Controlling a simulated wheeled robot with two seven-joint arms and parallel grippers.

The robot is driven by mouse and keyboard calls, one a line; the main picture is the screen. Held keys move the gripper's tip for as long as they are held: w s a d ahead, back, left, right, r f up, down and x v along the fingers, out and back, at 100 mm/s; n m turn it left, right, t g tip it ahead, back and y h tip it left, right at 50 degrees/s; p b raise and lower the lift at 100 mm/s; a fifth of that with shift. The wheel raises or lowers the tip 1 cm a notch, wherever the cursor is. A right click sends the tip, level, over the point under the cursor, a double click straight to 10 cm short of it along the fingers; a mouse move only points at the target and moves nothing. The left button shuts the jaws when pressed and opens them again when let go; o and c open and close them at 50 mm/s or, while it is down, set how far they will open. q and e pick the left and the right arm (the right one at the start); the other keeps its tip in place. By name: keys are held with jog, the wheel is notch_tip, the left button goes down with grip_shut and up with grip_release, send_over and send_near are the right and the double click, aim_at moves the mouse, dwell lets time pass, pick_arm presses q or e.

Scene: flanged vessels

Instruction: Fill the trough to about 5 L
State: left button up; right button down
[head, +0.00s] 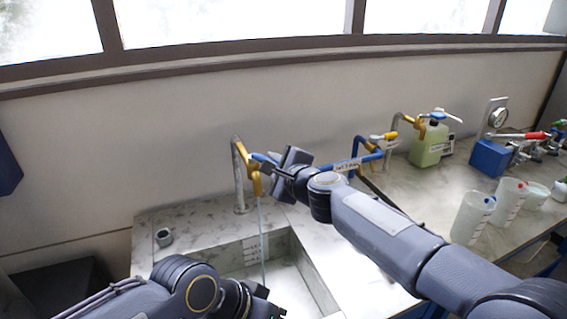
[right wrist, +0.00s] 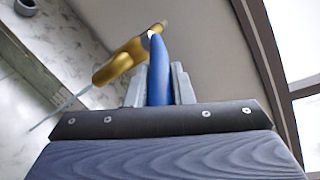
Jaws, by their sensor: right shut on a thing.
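The trough (head: 318,270) is a marble basin sunk into the counter, with dark scale marks (head: 252,247) on its far inner wall. A brass tap (head: 253,177) on a grey standpipe stands behind it, and it also shows in the right wrist view (right wrist: 122,60). A thin stream (head: 262,235) runs from its spout into the trough. The water level cannot be made out. My right gripper (head: 281,170) is shut on the tap's blue lever (right wrist: 159,70). My left gripper (head: 268,303) is low over the trough's near side, its jaws unclear.
A small grey cup-like piece (head: 163,237) sits on the counter left of the trough. To the right are a second tap with a blue pipe (head: 362,146), a green jug (head: 428,147), a blue box with a gauge (head: 489,158), and clear measuring beakers (head: 470,217).

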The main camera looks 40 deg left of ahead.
jog(key=shift+f, duration=0.1)
jog(key=c, duration=1.3)
grip_release()
jog(key=shift+d, duration=0.1)
jog(key=shift+s+d+b, duration=0.2)
jog(key=shift+d+b, duration=0.15)
jog(key=shift+b+v, duration=1)
jog(key=shift+v, duration=2.45)
